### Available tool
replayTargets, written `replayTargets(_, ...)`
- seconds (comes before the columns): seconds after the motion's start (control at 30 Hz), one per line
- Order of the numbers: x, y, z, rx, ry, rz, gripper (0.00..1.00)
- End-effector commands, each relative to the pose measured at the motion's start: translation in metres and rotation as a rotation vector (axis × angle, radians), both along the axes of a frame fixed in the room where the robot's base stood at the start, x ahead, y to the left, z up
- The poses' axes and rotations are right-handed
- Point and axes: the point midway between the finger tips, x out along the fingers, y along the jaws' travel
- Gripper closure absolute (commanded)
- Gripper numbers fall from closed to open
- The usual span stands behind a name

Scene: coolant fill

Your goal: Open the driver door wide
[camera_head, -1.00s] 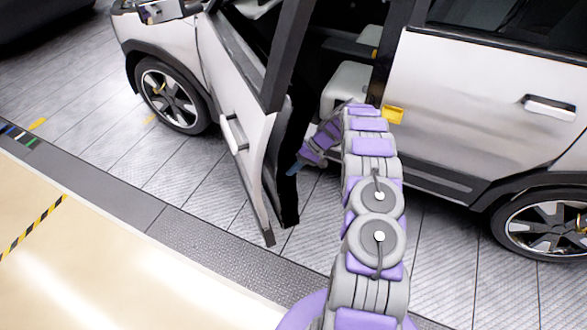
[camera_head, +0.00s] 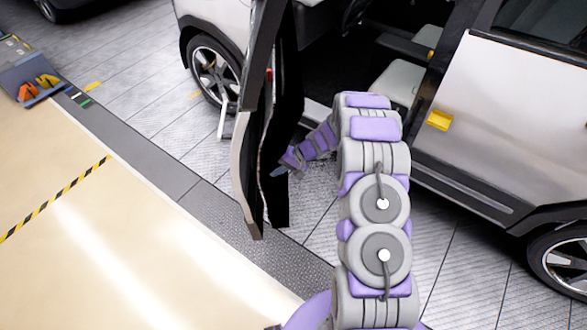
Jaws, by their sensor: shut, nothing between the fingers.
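The driver door (camera_head: 246,175) of the white car stands well out from the body, seen nearly edge-on, with its dark inner side toward my arm. Its handle (camera_head: 226,120) shows on the outer side at left. My gripper (camera_head: 280,171) is at the door's inner side near its free edge, shut with nothing between its fingers. It appears to touch or nearly touch the inner panel; exact contact is hard to tell. The doorway is open, with a pale seat (camera_head: 398,82) inside.
The closed rear door (camera_head: 490,110) with a yellow piece (camera_head: 438,120) at its front edge is right of my arm. The front wheel (camera_head: 214,70) is behind the door. Clear beige floor (camera_head: 110,240) lies left; a bin with orange items (camera_head: 38,85) stands at far left.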

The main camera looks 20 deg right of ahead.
Motion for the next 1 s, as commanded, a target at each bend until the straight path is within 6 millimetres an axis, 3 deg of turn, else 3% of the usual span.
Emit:
replayTargets(0.1, 0.001, 0.030, -0.002, -0.001, 0.004, -0.012, 1.00)
replayTargets(0.47, 0.016, 0.109, -0.002, -0.003, 0.006, -0.031, 1.00)
replayTargets(1.0, 0.052, 0.237, -0.001, -0.003, 0.008, -0.113, 1.00)
